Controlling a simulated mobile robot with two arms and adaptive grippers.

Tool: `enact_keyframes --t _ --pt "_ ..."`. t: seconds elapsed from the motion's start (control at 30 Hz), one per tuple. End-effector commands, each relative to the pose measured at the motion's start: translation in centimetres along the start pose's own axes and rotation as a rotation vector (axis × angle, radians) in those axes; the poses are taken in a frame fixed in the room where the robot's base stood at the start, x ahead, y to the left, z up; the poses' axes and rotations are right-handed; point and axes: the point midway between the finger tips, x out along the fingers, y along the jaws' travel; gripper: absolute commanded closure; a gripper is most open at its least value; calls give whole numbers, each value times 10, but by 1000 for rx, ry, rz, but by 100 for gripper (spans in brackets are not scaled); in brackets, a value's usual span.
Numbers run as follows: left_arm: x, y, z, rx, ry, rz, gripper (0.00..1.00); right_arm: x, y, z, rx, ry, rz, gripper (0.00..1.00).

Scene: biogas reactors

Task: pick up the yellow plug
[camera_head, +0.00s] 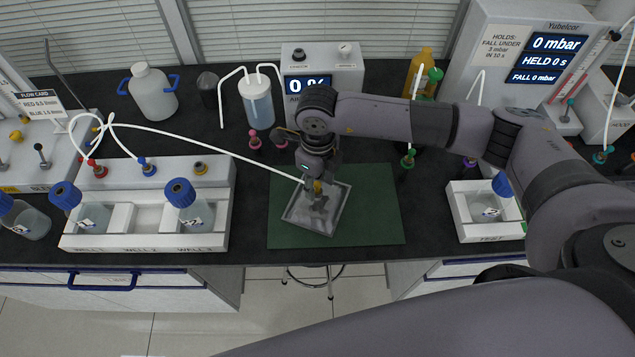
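The yellow plug (317,186) shows as a small yellow piece at the end of a white tube, over the grey tray (332,226). My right gripper (316,197) points down at it from above, and its fingers are around or right beside the plug. The fingers are small and dark here, so I cannot tell whether they are shut on it or whether the plug touches the tray. My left gripper is not in view.
The tray lies on a green mat (375,215). A white box (465,228) holding a bottle stands right. The white tube (215,149) crosses from the left.

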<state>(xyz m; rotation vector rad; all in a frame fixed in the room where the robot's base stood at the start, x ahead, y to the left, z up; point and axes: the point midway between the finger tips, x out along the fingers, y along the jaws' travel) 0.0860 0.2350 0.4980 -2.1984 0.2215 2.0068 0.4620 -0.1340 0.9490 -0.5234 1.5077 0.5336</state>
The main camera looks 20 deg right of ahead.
Motion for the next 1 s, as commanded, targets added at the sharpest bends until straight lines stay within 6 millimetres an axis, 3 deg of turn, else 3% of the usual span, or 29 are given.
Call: enact_keyframes --t 0.3,0.87,1.0 --pt "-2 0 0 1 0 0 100 7 0 0 -1 -1 -1 62" --pt "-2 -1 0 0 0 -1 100 6 0 0 0 -1 -1 100" --pt "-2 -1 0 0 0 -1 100 6 0 0 0 -1 -1 100"
